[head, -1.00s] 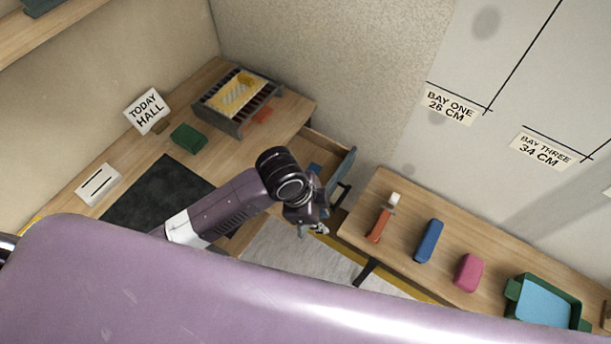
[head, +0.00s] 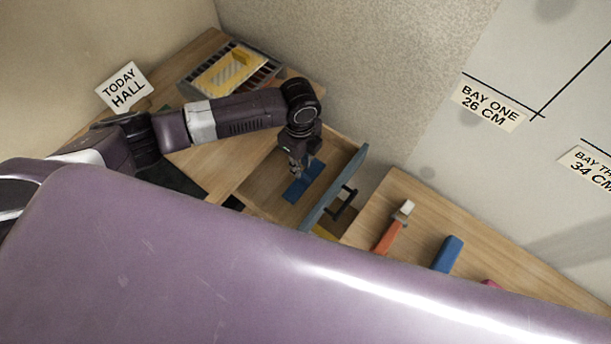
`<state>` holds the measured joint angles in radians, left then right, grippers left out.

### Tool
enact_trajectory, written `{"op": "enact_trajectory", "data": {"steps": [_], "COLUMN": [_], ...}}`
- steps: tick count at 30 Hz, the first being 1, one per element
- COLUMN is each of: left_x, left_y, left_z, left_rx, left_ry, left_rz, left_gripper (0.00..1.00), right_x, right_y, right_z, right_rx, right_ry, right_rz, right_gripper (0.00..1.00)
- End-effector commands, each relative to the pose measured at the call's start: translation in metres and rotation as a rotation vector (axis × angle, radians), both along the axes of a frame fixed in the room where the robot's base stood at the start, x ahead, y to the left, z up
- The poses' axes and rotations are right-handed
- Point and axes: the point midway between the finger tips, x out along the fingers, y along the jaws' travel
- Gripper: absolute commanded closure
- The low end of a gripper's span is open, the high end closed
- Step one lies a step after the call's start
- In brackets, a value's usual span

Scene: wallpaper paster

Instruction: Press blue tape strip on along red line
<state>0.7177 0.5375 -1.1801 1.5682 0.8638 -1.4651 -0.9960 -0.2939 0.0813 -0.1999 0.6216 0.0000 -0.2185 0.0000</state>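A flat blue strip (head: 306,186), which looks like the blue tape strip, lies in the open drawer (head: 262,186). My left gripper (head: 298,173) points down into the drawer, over the upper left end of the strip. Its fingers are small and dark, so I cannot tell whether they are open, shut or touching the strip. No red line shows in the head view. My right gripper is not in view.
The drawer's grey-blue front (head: 336,190) with a dark handle stands close right of my gripper. A rack with a yellow piece (head: 228,75) is on the desk behind. On the right bench are an orange-handled tool (head: 388,236) and a blue block (head: 448,254).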

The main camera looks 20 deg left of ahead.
Motion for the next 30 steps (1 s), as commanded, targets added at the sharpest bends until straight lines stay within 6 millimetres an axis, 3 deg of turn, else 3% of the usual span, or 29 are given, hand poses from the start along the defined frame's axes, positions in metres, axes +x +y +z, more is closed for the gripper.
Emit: {"op": "enact_trajectory", "data": {"steps": [1,5,8,12,16,20,26,30], "left_x": [-0.001,-0.002,-0.003,-0.002,-0.002,-0.002,-0.002,-0.002], "left_y": [-0.001,-0.006,-0.011,-0.010,-0.010,-0.010,-0.010,-0.010], "left_z": [-0.005,-0.020,-0.036,-0.052,-0.056,-0.055,-0.055,-0.055], "left_rx": [0.000,0.000,0.000,0.000,-0.001,-0.001,-0.001,-0.001], "left_ry": [0.001,0.001,0.001,-0.001,-0.003,-0.003,-0.003,-0.003], "left_rz": [0.000,0.000,0.000,0.001,0.000,0.000,0.000,0.000], "left_gripper": [0.80,0.80,0.80,0.80,0.80,0.80,1.00,1.00], "right_x": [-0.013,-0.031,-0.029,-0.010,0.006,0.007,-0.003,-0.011], "right_y": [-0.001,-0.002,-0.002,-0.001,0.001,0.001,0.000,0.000], "right_z": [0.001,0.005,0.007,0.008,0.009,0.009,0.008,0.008], "right_rx": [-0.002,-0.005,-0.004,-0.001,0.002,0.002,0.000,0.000], "right_ry": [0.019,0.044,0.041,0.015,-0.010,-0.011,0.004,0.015], "right_rz": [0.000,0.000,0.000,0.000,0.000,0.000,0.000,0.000], "right_gripper": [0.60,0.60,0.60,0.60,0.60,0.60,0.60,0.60]}}
